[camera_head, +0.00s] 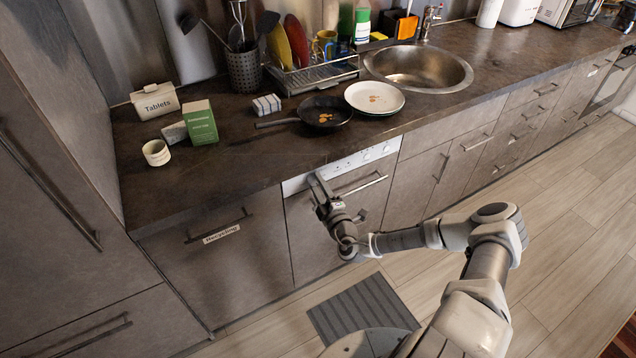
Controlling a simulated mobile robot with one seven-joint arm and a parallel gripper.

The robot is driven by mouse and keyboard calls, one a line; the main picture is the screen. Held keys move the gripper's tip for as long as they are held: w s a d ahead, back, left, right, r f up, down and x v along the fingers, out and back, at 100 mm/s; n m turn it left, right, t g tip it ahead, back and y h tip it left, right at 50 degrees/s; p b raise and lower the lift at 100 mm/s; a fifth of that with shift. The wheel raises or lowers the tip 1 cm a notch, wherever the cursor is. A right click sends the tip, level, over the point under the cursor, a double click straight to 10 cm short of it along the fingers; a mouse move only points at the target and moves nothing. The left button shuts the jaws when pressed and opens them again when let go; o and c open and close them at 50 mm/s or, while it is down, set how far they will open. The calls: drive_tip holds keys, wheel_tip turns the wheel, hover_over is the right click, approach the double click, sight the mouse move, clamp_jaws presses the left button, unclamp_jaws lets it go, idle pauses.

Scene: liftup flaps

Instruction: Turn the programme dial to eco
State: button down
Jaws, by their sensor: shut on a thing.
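The white control panel (352,164) runs along the top of the dishwasher front, just under the worktop edge. My gripper (314,181) is at the left part of this panel, with its fingers pointing at it. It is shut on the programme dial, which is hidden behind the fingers. Small round controls (376,151) show on the right part of the panel. The dial's markings, including eco, are too small or covered to read. The dishwasher door (375,206) below is shut, with a bar handle (362,186) across it.
A green box (200,122) and a tablets box (155,101) stand at the left. A drawer labelled Recycling (221,234) is left of the dishwasher. A grey mat (362,308) lies on the floor.

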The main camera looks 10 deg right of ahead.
drive_tip(key=shift+a+m+p, duration=0.1)
drive_tip(key=shift+m+p, duration=0.3)
drive_tip(key=shift+m, duration=1.2)
drive_tip(key=shift+c, duration=2)
unclamp_jaws()
drive_tip(key=shift+s, duration=0.15)
drive_tip(key=shift+s+d, duration=0.2)
drive_tip(key=shift+s, duration=0.1)
drive_tip(key=v, duration=1.6)
drive_tip(key=shift+s+r, duration=0.35)
